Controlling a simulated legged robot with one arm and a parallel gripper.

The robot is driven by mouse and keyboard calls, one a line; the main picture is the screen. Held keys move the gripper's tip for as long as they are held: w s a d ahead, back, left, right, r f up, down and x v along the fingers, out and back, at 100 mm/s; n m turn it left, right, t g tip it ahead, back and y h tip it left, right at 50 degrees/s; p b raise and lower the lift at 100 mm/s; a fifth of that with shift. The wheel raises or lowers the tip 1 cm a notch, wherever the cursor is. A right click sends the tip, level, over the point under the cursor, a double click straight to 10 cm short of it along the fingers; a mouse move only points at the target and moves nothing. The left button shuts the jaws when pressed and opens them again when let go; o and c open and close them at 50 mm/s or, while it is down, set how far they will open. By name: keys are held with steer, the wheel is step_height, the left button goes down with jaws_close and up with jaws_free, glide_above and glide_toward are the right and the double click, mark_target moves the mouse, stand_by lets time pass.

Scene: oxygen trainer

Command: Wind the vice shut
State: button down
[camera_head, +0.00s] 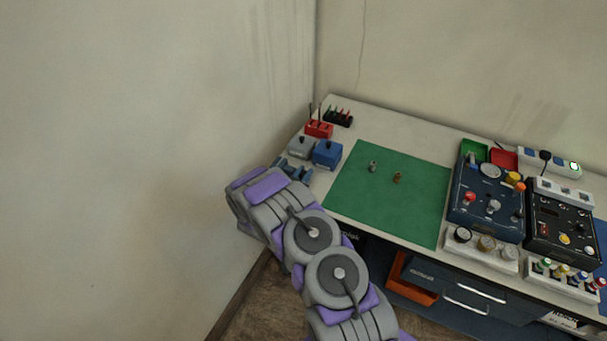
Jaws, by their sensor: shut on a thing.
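A blue vice (304,171) seems to stand at the left end of the white bench, near the wall corner. My arm covers most of it, so its handle and the gap between its jaws cannot be seen. My purple and grey arm reaches up from the bottom of the view to the bench's left end. My gripper is hidden behind the arm, so its fingers and what they touch do not show.
A blue box (327,153) and a grey box (300,147) stand just behind the vice, with a red holder (319,129) beyond. A green mat (415,187) bears two small metal parts. Dark control panels (487,212) fill the right. The wall is close on the left.

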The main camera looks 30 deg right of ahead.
steer(key=shift+r+p, duration=0.15)
steer(key=shift+p, duration=0.2)
steer(key=g+y+p, duration=0.2)
steer(key=y, duration=0.1)
steer(key=shift+w+d+p, duration=0.1)
steer(key=shift+w+p, duration=0.05)
steer(key=shift+p, duration=0.25)
steer(key=shift+g+y+p, duration=0.8)
steer(key=shift+y+p, duration=0.1)
steer(key=shift+p, duration=0.3)
steer(key=shift+f, duration=0.2)
steer(key=c, duration=1.3)
jaws_free()
steer(key=shift+d, duration=0.1)
steer(key=p+v, duration=0.1)
steer(key=v, duration=1.6)
steer(key=shift+w+r, duration=0.1)
steer(key=shift+r, duration=0.15)
